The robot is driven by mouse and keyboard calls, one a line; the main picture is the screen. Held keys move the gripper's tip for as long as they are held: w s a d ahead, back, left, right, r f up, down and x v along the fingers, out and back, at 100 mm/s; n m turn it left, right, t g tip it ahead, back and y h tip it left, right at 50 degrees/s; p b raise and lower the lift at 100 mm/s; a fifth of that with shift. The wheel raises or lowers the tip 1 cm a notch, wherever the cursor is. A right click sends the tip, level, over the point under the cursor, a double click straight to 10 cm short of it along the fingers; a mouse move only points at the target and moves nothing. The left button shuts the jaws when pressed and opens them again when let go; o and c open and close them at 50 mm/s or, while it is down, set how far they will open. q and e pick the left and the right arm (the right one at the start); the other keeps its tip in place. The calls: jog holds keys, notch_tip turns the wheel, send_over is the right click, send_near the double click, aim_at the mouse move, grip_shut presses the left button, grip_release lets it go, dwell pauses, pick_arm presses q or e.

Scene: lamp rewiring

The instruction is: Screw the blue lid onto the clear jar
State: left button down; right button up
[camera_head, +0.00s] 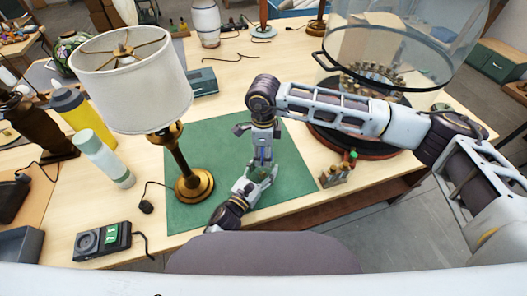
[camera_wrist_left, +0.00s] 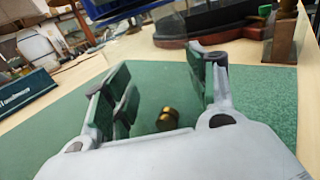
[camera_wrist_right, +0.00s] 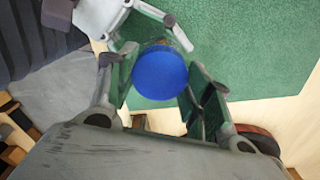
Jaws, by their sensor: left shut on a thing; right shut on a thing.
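The blue lid (camera_wrist_right: 160,73) is between the fingers of my right gripper (camera_wrist_right: 158,90), which is shut on it and points down over the green mat. In the head view the right gripper (camera_head: 262,155) is directly above my left gripper (camera_head: 260,176). The left gripper is low over the mat and shut on the clear jar, which is see-through and hard to make out. A brass piece (camera_wrist_left: 168,116) shows between its fingers (camera_wrist_left: 160,85). The lid is over the jar's mouth; I cannot tell whether they touch or how far the threads engage.
A brass lamp with a white shade (camera_head: 132,80) stands on the green mat (camera_head: 190,140) left of the grippers. A pale green bottle (camera_head: 103,158) and a black device (camera_head: 102,241) are further left.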

jog(key=o, duration=1.2)
jog(key=shift+r, duration=0.15)
notch_tip(320, 180, up, 12)
jog(key=shift+f, duration=0.15)
pick_arm(q)
jog(key=shift+c, duration=2)
grip_release()
jog(key=shift+s+a, duration=0.1)
jog(key=shift+v, duration=5.85)
